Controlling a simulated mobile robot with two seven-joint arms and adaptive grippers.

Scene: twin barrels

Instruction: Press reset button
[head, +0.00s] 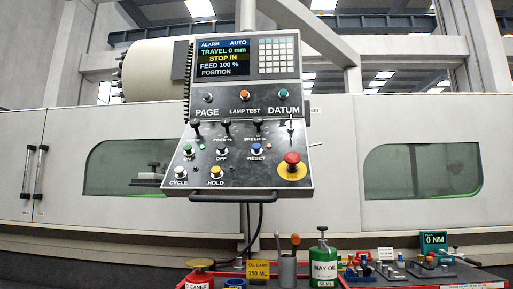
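The reset button (256,148) is a small blue cap on the sloped lower part of the control panel (240,185), above the printed word RESET. A red mushroom stop button (292,158) on a yellow base is to its right. The screen (236,57) reads ALARM, AUTO, TRAVEL 0 mm, STOP IN, FEED 100 % and POSITION. Neither of my grippers is in view.
The panel hangs in front of a large pale machine (336,190) with windowed doors. Below are a green WAY OIL can (324,258), a red-topped CLEANER container (199,281), a grey tool cup (287,272) and a grey tray (405,272) of small parts. A handrail runs along the panel's lower edge.

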